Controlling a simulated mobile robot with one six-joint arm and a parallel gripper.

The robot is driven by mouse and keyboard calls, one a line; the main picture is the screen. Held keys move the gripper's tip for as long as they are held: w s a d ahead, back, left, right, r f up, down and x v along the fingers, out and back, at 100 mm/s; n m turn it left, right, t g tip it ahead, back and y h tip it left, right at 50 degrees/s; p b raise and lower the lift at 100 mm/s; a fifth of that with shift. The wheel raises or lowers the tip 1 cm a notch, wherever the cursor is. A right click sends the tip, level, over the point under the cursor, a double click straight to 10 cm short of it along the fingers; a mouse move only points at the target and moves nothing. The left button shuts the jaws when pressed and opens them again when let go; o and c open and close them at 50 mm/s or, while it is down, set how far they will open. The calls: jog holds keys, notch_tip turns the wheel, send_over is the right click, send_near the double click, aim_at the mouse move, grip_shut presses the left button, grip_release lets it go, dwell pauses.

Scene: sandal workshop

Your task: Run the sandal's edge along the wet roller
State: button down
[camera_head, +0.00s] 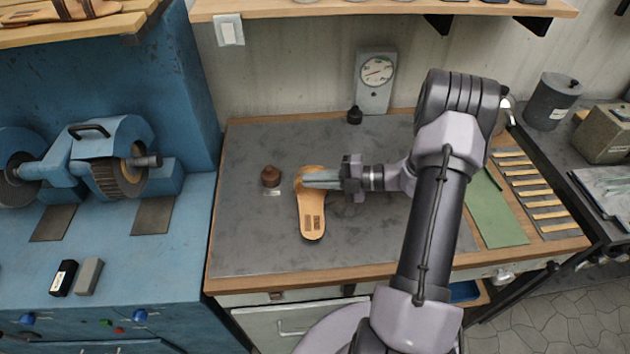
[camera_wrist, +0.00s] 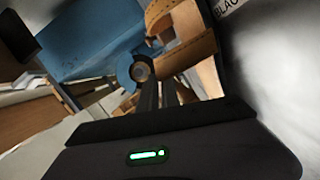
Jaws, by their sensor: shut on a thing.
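A tan sandal (camera_head: 312,212) with two dark patches on its footbed is over the grey bench top, its narrow end toward the front. My gripper (camera_head: 308,178) comes from the right and is shut on the sandal at its far, strapped end. I cannot tell whether the sandal touches the bench. In the wrist view, tan straps (camera_wrist: 188,52) show just beyond my fingers (camera_wrist: 160,96). A blue machine with wheels (camera_head: 110,165) stands on the blue bench at left. No roller is clearly identifiable as the wet one.
A small brown pot (camera_head: 271,176) stands close left of the sandal. A dial gauge (camera_head: 376,80) and small black bottle (camera_head: 354,115) stand at the back. A green mat (camera_head: 495,215) lies right. Two small blocks (camera_head: 76,277) lie on the blue bench. The bench's front left is clear.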

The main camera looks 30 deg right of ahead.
jog(key=shift+w, duration=0.2)
jog(key=shift+w+a+p, duration=0.1)
jog(key=shift+a+p, duration=0.05)
jog(key=shift+p, duration=0.15)
jog(key=shift+w+f, duration=0.2)
jog(key=shift+w, duration=0.1)
jog(key=shift+s+a+n+g+y, duration=0.1)
jog(key=shift+s+n+g+y, duration=0.4)
jog(key=shift+n+g+y, duration=0.3)
jog(key=shift+s+d+r, duration=0.1)
jog(key=shift+s+d, duration=0.1)
jog(key=shift+d, duration=0.2)
dwell(1.2)
jog(key=shift+w, duration=0.1)
jog(key=shift+w+d+b, duration=0.35)
jog(key=shift+w+d, duration=0.15)
jog(key=shift+w, duration=0.3)
jog(key=shift+w+d, duration=0.1)
dwell(1.2)
